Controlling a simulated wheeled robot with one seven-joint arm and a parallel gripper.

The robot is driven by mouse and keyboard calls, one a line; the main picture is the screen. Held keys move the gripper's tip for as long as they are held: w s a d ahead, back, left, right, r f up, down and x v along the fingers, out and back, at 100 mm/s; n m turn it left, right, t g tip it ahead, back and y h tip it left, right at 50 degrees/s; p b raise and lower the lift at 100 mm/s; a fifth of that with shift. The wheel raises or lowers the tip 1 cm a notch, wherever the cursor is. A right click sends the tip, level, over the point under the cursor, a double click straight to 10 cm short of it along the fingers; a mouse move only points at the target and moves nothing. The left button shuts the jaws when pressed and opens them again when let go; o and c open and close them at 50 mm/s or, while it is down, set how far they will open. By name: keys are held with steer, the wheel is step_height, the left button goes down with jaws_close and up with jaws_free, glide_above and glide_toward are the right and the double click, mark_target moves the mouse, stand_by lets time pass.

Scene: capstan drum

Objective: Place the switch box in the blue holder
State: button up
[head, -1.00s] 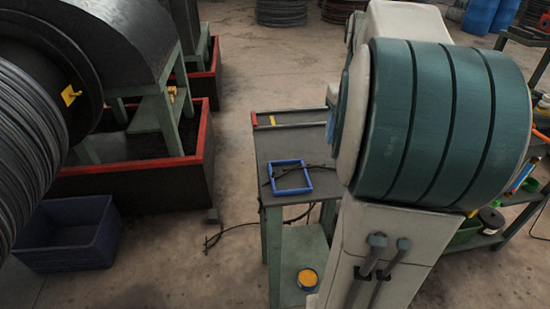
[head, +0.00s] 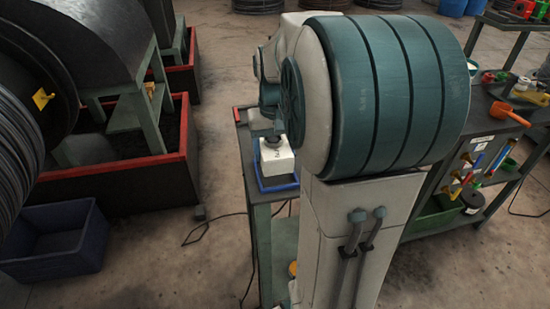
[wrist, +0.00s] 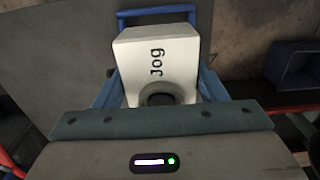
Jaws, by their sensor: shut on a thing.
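The switch box (head: 275,158) is a white block with a dark round part on top. It also shows in the wrist view (wrist: 155,55), where its face reads "Jog". My gripper (wrist: 158,92) is shut on the box, with a finger along each side. The blue holder (head: 278,188) is an open square frame on the narrow table. The box stands over the holder, roughly upright. In the wrist view the holder's far bar (wrist: 155,13) shows just beyond the box. I cannot tell whether the box's base is inside the frame or above it, as the box hides most of it.
My arm covers the right part of the narrow table (head: 263,210). A red-edged bin (head: 120,165) and a blue crate (head: 55,240) stand on the left. A workbench (head: 490,118) with tools is on the right. A dark cable lies on the floor.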

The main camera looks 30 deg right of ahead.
steer(key=shift+f, duration=1.85)
steer(key=shift+f, duration=0.2)
steer(key=o, duration=1.4)
steer(key=shift+r, duration=0.1)
